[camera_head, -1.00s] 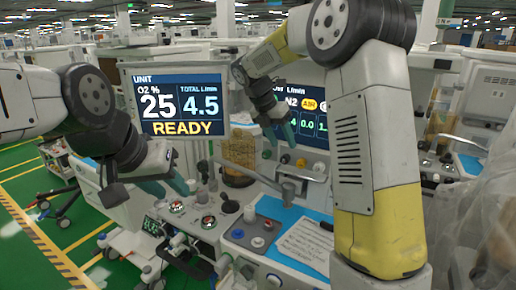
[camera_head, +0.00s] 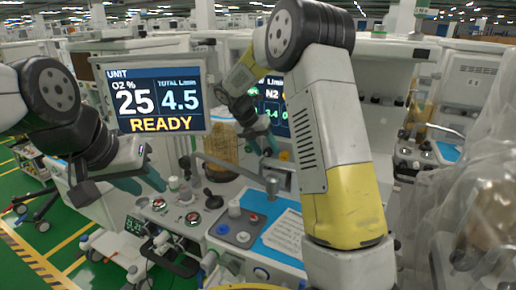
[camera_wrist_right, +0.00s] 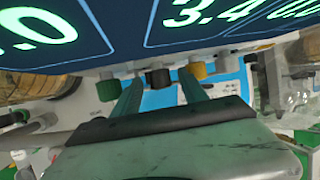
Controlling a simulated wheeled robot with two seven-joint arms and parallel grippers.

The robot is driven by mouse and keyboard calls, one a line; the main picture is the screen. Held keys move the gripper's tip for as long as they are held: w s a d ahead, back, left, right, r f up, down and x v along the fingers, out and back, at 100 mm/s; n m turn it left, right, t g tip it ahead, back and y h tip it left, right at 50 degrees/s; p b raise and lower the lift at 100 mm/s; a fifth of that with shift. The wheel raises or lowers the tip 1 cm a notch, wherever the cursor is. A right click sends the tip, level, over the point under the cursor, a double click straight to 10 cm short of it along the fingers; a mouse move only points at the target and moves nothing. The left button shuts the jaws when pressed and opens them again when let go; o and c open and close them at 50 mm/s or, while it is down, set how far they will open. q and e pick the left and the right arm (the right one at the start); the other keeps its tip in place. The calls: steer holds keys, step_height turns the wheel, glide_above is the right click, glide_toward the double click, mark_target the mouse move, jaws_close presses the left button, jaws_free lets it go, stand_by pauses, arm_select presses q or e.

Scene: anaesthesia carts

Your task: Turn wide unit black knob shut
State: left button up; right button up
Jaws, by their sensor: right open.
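The black knob (camera_wrist_right: 158,78) shows in the right wrist view below the wide unit's screen (camera_wrist_right: 165,30), between my right gripper's two fingertips. A yellow knob (camera_wrist_right: 198,70) sits just to its right. My right gripper (camera_wrist_right: 161,88) is open, with one teal finger on each side of the black knob; whether they touch it I cannot tell. In the head view my right gripper (camera_head: 262,145) is in front of the wide unit's screen (camera_head: 272,108), and the black knob is not clearly seen. My left gripper (camera_head: 142,182) is open and empty over the left unit's worktop.
A screen reading READY (camera_head: 158,95) stands between my arms. A metal arm (camera_head: 240,168) and an amber canister (camera_head: 224,150) are close to my right gripper. A blue tray with a paper sheet (camera_head: 285,235) lies on the worktop below.

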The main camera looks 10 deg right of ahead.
jaws_close()
steer(key=y, duration=0.1)
steer(key=t+y, duration=0.1)
steer(key=m+t+y, duration=0.1)
steer(key=shift+s+d+r, duration=0.1)
steer(key=shift+s+d, duration=0.15)
steer(key=shift+d, duration=0.1)
steer(key=shift+s+d+t+y, duration=0.1)
steer(key=shift+t+y, duration=0.7)
steer(key=shift+y, duration=0.3)
steer(key=shift+m, duration=0.3)
jaws_free()
